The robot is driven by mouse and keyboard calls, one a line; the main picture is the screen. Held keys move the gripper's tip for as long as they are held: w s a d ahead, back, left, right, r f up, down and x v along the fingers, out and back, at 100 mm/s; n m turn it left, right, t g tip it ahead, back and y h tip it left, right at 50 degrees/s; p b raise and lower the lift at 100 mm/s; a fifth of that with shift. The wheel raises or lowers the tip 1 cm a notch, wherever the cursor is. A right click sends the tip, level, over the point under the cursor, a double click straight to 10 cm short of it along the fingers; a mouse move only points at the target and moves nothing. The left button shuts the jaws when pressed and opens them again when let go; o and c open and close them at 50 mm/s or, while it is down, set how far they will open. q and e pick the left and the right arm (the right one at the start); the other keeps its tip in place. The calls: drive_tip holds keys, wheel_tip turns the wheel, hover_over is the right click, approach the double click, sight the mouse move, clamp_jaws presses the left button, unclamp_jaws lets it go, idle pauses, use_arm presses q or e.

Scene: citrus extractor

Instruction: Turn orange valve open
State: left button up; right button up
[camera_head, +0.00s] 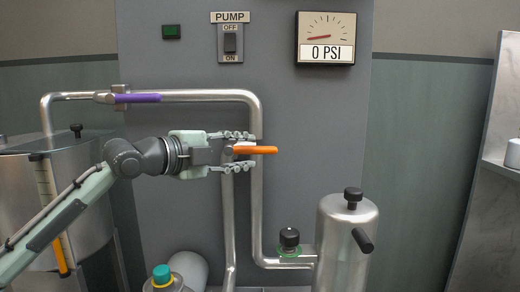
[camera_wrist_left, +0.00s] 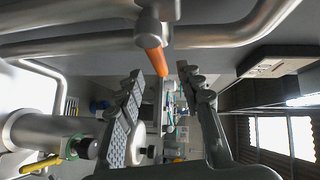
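The orange valve handle (camera_head: 255,150) lies level and points right, crosswise to the vertical pipe (camera_head: 229,220) below its valve body. My left gripper (camera_head: 245,151) is open at the valve, one finger above the handle and one below. In the head view a gap shows between the handle and each finger. In the left wrist view the orange handle (camera_wrist_left: 154,56) shows at the finger ends, with the left gripper's two fingers (camera_wrist_left: 163,75) spread apart. The gripper partly hides the valve body in the head view. My right gripper is not in view.
A purple-handled valve (camera_head: 137,98) sits on the upper pipe. A second vertical pipe (camera_head: 257,200) runs close behind the handle. A steel cylinder (camera_head: 345,240) with black knobs stands lower right. The pump switch (camera_head: 230,43) reads OFF/ON, and the gauge (camera_head: 326,38) reads 0 PSI.

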sight(256, 151)
use_arm(q)
drive_tip(key=shift+x, duration=2.7)
clamp_jaws()
drive_tip(key=shift+f, duration=0.1)
